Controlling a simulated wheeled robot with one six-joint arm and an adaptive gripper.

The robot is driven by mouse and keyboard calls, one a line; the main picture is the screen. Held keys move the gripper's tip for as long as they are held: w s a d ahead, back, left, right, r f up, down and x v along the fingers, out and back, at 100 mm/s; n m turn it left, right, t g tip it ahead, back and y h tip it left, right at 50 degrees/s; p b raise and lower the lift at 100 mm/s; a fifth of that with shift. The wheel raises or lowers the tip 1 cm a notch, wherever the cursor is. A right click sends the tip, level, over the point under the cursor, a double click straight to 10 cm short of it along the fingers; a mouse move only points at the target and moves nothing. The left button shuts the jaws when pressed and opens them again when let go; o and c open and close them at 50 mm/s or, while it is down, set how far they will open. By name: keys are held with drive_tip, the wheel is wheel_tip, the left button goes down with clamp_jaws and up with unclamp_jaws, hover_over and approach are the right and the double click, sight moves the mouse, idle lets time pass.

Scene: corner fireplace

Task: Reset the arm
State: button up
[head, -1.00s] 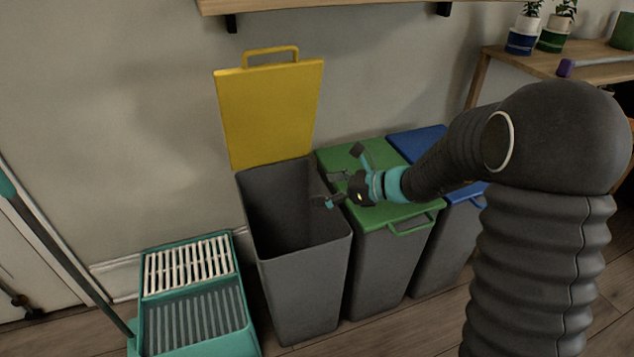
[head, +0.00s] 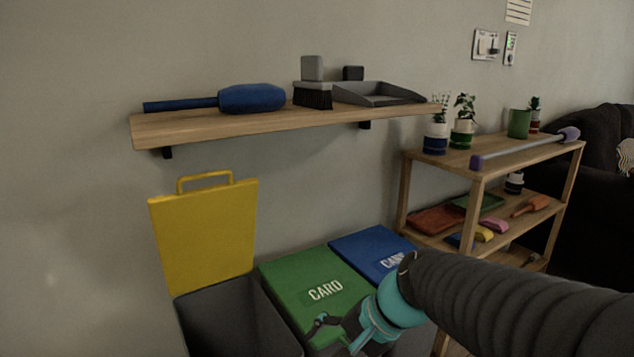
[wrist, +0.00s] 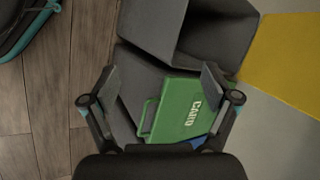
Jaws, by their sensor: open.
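My gripper (head: 326,330) shows at the bottom of the head view, in front of the green-lidded bin marked CARD (head: 308,283). In the wrist view my gripper (wrist: 160,85) has its two fingers spread wide with nothing between them. The green lid (wrist: 178,108) shows beyond and between the fingers, with the open grey bin (wrist: 205,35) above it in that picture. My arm comes in from the right side of the head view. The lower part of the gripper is cut off there.
The yellow lid (head: 205,232) stands raised on the open bin. A blue lid (head: 370,250) is shut beside the green one. A wall shelf (head: 215,125) holds a blue duster, a brush and a dustpan. A wooden rack (head: 478,160) with plants stands at the right.

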drive_tip(key=s+d+r+n+t+h, duration=0.2)
drive_tip(key=s+d+n+h, duration=0.4)
drive_tip(key=s+d, duration=0.3)
drive_tip(key=d+n+t, duration=0.1)
drive_tip(key=d, duration=0.3)
drive_tip(key=shift+s, duration=0.15)
